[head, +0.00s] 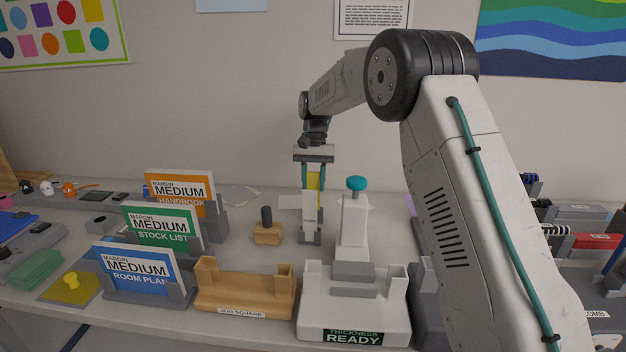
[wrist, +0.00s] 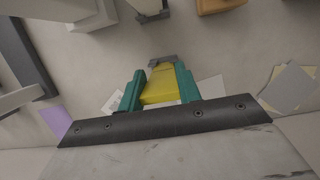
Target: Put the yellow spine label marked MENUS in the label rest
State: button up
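My gripper (head: 312,188) points down above the middle of the table. Its teal fingers sit against both sides of a yellow piece (head: 313,181), which also shows between the fingers in the wrist view (wrist: 160,85). The piece looks like the yellow spine label; no MENUS lettering is readable. Directly below the fingers is a slim grey stand (head: 310,238). A grey bracket at the yellow piece's far end shows in the wrist view (wrist: 163,60). I cannot tell whether the yellow piece touches it, or whether this is the label rest.
A white press with a teal knob (head: 356,184) stands close right of my gripper, behind a tray marked THICKNESS READY (head: 395,320). A wooden jig (head: 244,291) is in front. A wooden stamp (head: 267,230) and several MEDIUM signs (head: 140,270) stand left. Loose papers (head: 240,195) lie behind.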

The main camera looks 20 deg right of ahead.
jog(key=o, duration=0.5)
jog(key=v, duration=0.8)
